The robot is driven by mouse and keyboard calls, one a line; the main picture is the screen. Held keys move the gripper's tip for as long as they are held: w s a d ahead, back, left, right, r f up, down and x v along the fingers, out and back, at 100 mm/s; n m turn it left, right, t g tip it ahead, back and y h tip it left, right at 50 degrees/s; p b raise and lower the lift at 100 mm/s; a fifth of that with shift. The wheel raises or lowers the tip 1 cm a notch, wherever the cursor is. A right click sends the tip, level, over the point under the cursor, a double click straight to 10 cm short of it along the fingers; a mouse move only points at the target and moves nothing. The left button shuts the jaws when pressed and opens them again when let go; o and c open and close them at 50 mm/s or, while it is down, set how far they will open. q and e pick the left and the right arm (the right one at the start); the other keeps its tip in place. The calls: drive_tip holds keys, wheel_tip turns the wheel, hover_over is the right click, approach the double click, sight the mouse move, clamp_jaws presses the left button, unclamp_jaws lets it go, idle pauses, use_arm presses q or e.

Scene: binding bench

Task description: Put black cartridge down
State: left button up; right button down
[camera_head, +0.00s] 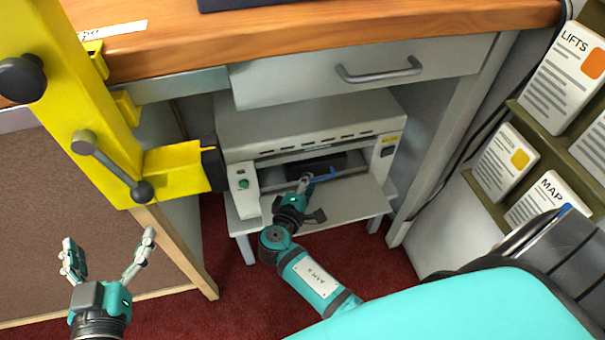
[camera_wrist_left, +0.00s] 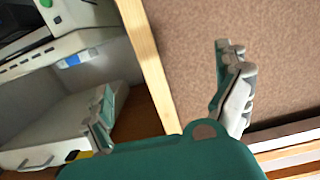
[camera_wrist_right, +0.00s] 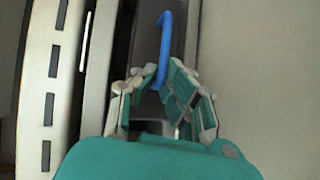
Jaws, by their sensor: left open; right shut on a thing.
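The black cartridge (camera_head: 316,164) with a blue handle (camera_head: 325,176) is at the dark front opening of the printer (camera_head: 290,125) under the desk. My right gripper (camera_head: 305,183) is shut on it near the blue handle. The handle (camera_wrist_right: 164,45) also shows in the right wrist view, with the dark cartridge body beside it. The cartridge's far end is in shadow, so I cannot tell how deep it sits or what it rests on. My left gripper (camera_head: 110,243) is open and empty at the lower left, well away from the printer.
The printer stands on a low white stand (camera_head: 245,222) below a drawer (camera_head: 360,70). A yellow post with black knobs (camera_head: 85,100) rises at the left. A brown board (camera_head: 60,205) stands below it. Card racks (camera_head: 490,195) line the right. Red carpet lies in front.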

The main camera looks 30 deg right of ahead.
sight(301, 176)
drive_tip(key=shift+w+d+r, duration=0.1)
drive_tip(key=shift+w+d, duration=0.1)
drive_tip(key=shift+w, duration=0.5)
drive_tip(key=w, duration=0.1)
drive_tip(key=w+b, duration=0.1)
drive_tip(key=w, duration=0.1)
drive_tip(key=shift+w+d, duration=0.1)
drive_tip(key=shift+d, duration=0.25)
drive_tip(key=shift+f+b, duration=0.35)
drive_tip(key=shift+f, duration=0.35)
use_arm(q)
wheel_tip(301, 176, up, 8)
drive_tip(key=d+t+h, duration=0.1)
drive_tip(key=t, duration=0.4)
drive_tip(key=shift+s+f+h, duration=0.2)
drive_tip(key=shift+s+h, duration=0.05)
drive_tip(key=shift+h, duration=0.05)
use_arm(e)
drive_tip(key=shift+f, duration=0.1)
drive_tip(key=c, duration=1.7)
unclamp_jaws()
drive_tip(key=shift+c, duration=0.2)
